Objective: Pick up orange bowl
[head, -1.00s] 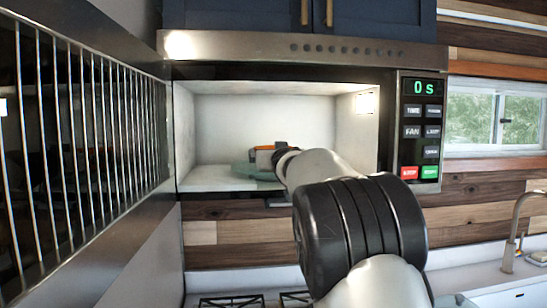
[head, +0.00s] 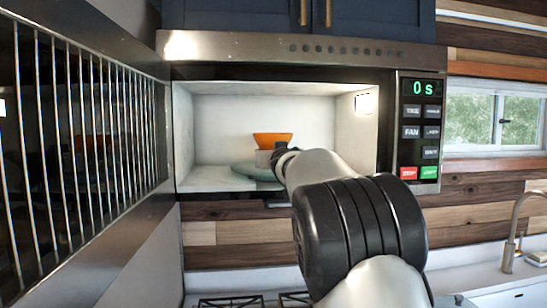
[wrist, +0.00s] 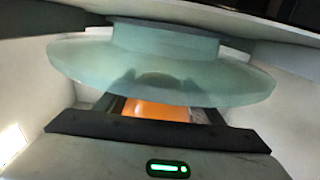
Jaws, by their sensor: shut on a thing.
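The orange bowl (head: 272,139) is inside the open microwave, above the pale green glass turntable (head: 245,170). My gripper (head: 264,157) reaches into the microwave from the right and is shut on the bowl. The gripper overlaps the bowl's lower part in the head view. In the wrist view, an orange patch of the bowl (wrist: 155,110) shows between the fingers of my gripper (wrist: 160,113). The turntable (wrist: 165,70) fills the upper part of that view. Most of the bowl is hidden there.
The microwave cavity (head: 220,115) has walls on both sides and a low ceiling around my arm. Its control panel (head: 421,130) is at the right. The open door with bars (head: 75,130) stands at the left. A faucet (head: 515,230) is at the lower right.

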